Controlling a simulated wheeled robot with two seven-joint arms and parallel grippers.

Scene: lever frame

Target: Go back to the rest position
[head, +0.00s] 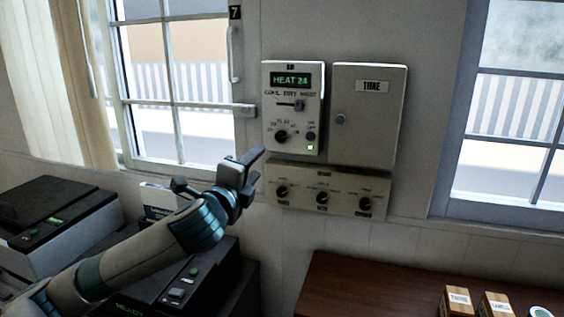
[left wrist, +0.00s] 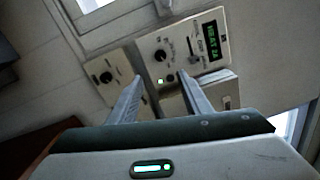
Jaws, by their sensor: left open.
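My left gripper (head: 258,168) is open and empty in the head view, raised in front of the wall just left of the lower knob panel. Its two fingers (left wrist: 158,92) show apart in the left wrist view, with nothing between them. A control panel (head: 269,100) with a display reading "HEAT 24" hangs on the wall above and right of the gripper. It also shows in the left wrist view (left wrist: 185,55). It has a slider, knobs and a lit green light. My right gripper is not in view.
A closed grey box labelled "TIME" (head: 368,125) is right of the control panel. A panel with three knobs (head: 300,199) is below. Dark machines (head: 60,205) stand at lower left. A brown table (head: 370,285) with small boxes (head: 458,301) is at lower right. Windows flank the panels.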

